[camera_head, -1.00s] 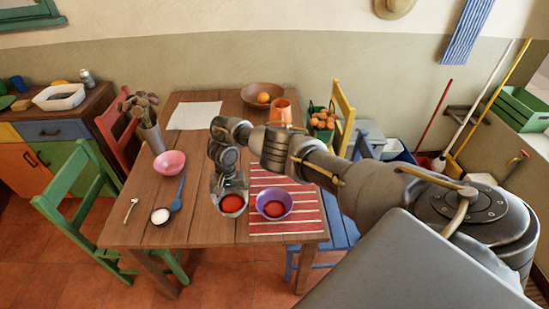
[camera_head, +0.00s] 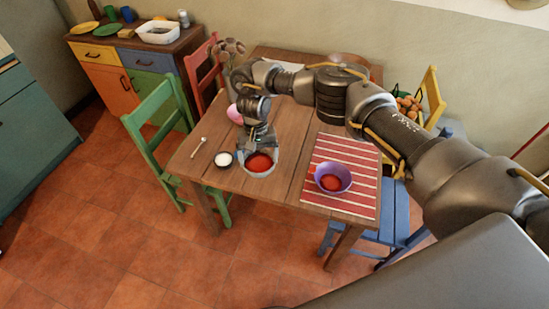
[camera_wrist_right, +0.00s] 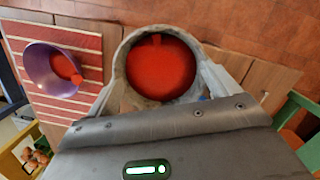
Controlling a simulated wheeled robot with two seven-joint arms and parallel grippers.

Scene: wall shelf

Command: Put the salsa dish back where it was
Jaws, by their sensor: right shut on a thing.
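A round grey dish (camera_head: 249,170) with red salsa in it is at the near edge of the wooden table. My right gripper (camera_head: 259,151) comes down over it from behind and is shut on it. In the right wrist view the dish (camera_wrist_right: 121,72) sits between the two fingers of the gripper (camera_wrist_right: 160,92), its red contents facing the camera. I cannot tell whether its base touches the table. My left gripper is not in view.
A purple bowl (camera_head: 346,174) with red contents stands on the red striped mat (camera_head: 330,203) to the right. A pink bowl (camera_head: 235,114) is partly hidden behind my arm.

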